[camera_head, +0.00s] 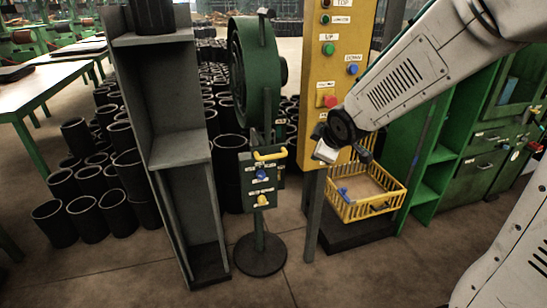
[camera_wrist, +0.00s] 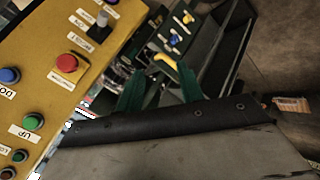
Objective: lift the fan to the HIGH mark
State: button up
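The green round fan (camera_head: 259,75) stands upright behind a small control box, seen nearly edge-on in the head view. I cannot make out a HIGH mark. The green control box (camera_head: 250,190) on a pedestal carries a yellow handle, a blue knob and a yellow knob. A yellow panel (camera_head: 315,75) to its right has UP, DOWN and TOP labels, and a red button. This panel (camera_wrist: 45,45) fills the left of the wrist view. My gripper (camera_wrist: 160,72) shows two green fingers spread apart with nothing seen between them; it is in front of the panel's lower part.
A tall grey shelf frame (camera_head: 180,110) stands left of the control box. Several black rubber sleeves (camera_head: 55,222) stand on the floor at left. A yellow basket (camera_head: 365,208) sits right of the panel, before green cabinets (camera_head: 435,185). The front floor is clear.

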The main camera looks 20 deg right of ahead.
jog(key=w+f+n+t+y, duration=0.2)
jog(key=w+f+n, duration=0.25)
jog(key=w, duration=0.25)
jog(key=n+t+y, duration=0.4)
jog(key=n+y, duration=0.1)
jog(key=n, duration=0.2)
send_near(274, 157)
jog(key=w, duration=0.3)
jog(key=x, duration=0.5)
jog(key=a+x, duration=0.1)
jog(key=x, duration=0.2)
jog(key=shift+s+f, duration=0.15)
jog(key=shift+f, duration=0.15)
jog(key=shift+c, duration=0.4)
grip_shut()
